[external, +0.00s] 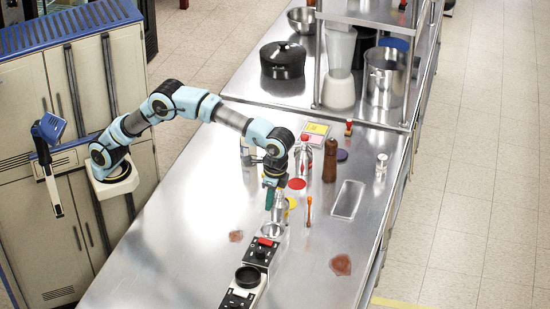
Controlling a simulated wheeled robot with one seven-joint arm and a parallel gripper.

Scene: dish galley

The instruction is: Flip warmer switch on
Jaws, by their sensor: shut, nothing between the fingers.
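A narrow black-and-white unit (249,278), which looks like the warmer, sits at the front of the steel counter. A small red part (266,242), possibly its switch, shows at its far end. It is too small to tell which way it is set. My gripper (269,208) points down above the counter, behind the unit's far end and apart from it in the picture. Its fingers are shut and empty. A silver bottle (280,211) stands close beside the fingers; I cannot tell if they touch.
A steel bowl (273,231) lies just behind the unit. An orange-handled tool (308,211), a brown pepper mill (329,160), a red-capped bottle (303,157) and a clear tray (347,199) are to the right. A black pot (283,60) stands farther back. The counter's left side is mostly clear.

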